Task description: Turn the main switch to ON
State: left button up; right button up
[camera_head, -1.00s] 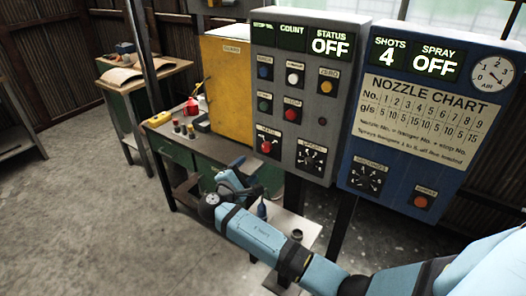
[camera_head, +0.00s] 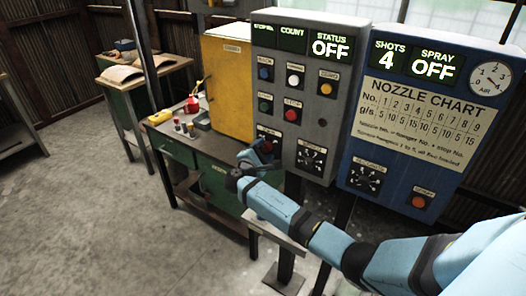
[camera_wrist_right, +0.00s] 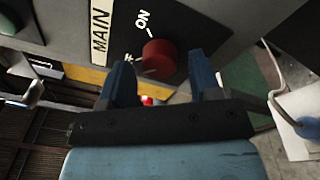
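The main switch is a red round knob (camera_wrist_right: 159,55) on a dark plate in the right wrist view, with a MAIN label (camera_wrist_right: 101,28) and an ON mark (camera_wrist_right: 143,19). A second mark is partly hidden. My right gripper (camera_wrist_right: 161,74) is open, with its blue fingers pointing at the knob, one on each side in the picture. I cannot tell whether they touch it. In the head view my right gripper (camera_head: 257,152) is at the lower left of the grey control panel (camera_head: 326,105) and mostly covers the switch. The status display (camera_head: 330,47) reads OFF. My left gripper is not in view.
Several other buttons and a black dial (camera_head: 312,158) sit close to the switch on the grey panel. A blue spray panel (camera_head: 402,185) stands to the right. A yellow cabinet (camera_head: 228,85) and a workbench (camera_head: 215,143) are to the left. The floor at left is clear.

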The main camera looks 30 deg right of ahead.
jog(key=c, duration=0.8)
jog(key=shift+f, duration=0.1)
